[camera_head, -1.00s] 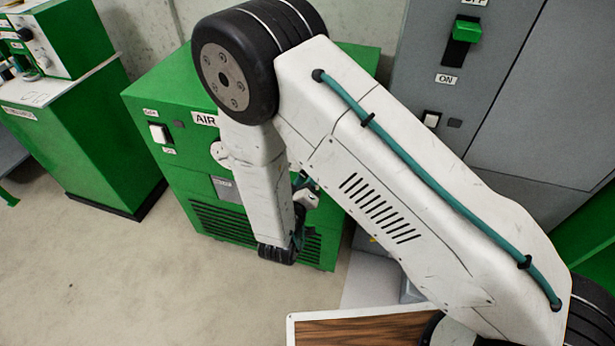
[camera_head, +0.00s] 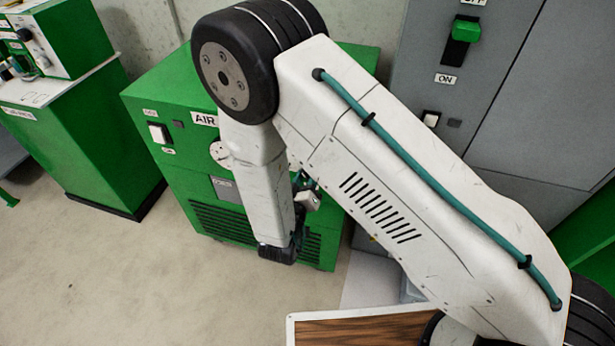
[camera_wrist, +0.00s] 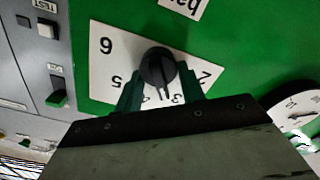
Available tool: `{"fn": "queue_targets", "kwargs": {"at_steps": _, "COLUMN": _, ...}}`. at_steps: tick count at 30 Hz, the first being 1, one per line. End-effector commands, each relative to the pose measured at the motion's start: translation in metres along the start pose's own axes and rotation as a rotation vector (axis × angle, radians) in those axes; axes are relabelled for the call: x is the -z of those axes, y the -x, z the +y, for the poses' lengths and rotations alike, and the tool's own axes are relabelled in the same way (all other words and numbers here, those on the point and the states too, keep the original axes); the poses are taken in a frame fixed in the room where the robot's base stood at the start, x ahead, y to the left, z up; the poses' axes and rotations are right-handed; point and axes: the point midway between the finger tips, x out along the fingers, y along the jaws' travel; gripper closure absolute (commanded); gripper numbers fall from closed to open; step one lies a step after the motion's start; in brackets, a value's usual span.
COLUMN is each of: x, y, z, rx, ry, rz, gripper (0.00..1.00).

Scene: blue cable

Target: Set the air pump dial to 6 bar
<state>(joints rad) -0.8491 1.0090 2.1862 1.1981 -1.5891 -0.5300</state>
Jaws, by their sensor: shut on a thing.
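The air pump (camera_head: 165,100) is the green cabinet behind my arm in the head view, its "AIR" label partly covered. In the wrist view its black dial knob (camera_wrist: 158,66) sits on a white scale plate (camera_wrist: 103,66). Numerals 6, 5, 3 and 2 show around the knob, with 6 at the upper left. The knob's pointer end faces down in the picture, near the 3 and the mostly hidden 4. My gripper (camera_wrist: 160,88) is shut on the knob, a green finger on each side. In the head view my arm hides the dial.
A round gauge (camera_wrist: 296,112) is right of the dial in the wrist view. The pump has a white rocker switch (camera_head: 159,133). A grey cabinet (camera_head: 545,110) with a green lever (camera_head: 467,30) stands close on the right. The floor at left is clear.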

Motion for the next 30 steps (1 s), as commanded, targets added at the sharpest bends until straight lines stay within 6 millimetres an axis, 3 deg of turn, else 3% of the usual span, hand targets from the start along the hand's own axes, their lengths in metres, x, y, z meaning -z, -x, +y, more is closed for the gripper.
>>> {"fn": "queue_targets", "kwargs": {"at_steps": 30, "x": -0.0013, "y": -0.0006, "z": 0.0075, "rx": 0.001, "ry": -0.959, "rz": 0.006, "gripper": 0.84}}
